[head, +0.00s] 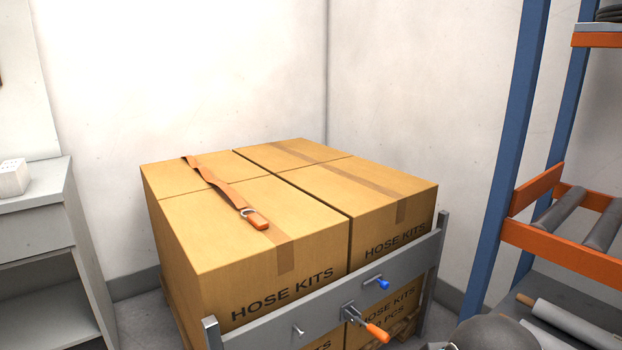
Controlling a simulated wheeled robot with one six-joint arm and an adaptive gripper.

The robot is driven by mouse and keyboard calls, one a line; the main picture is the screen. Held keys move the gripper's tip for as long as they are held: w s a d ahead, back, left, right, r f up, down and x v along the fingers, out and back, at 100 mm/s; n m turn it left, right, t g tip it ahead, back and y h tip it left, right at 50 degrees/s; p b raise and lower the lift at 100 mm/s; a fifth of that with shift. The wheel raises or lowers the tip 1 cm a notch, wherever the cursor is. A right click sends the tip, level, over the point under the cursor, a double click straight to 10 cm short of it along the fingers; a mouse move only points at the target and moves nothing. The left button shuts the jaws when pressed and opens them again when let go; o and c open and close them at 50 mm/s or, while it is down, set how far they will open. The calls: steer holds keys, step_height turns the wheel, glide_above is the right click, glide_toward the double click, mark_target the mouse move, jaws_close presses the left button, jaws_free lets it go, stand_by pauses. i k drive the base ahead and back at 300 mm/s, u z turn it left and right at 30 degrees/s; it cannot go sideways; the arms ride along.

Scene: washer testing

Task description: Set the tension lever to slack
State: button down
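A lever with an orange grip (377,332) sits on the front of a grey metal crossbar (270,331), low in the head view. Its grip points down and to the right from a small grey bracket (350,312). I cannot read any slack or tight marking beside it. A blue knob (382,283) sticks out of the same bar, above and right of the lever. A small bare metal peg (299,330) sticks out to the lever's left. My gripper is not in view, and nothing is seen touching the lever.
Cardboard boxes marked HOSE KITS (255,285) stand behind the crossbar. An orange strap (215,181) with a buckle lies on top. A blue and orange rack (505,170) holding rollers stands at right. A grey cabinet (45,215) stands at left.

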mark_target(383, 336)
steer(key=z, duration=1.35)
steer(key=k, duration=0.65)
steer(key=u, duration=1.05)
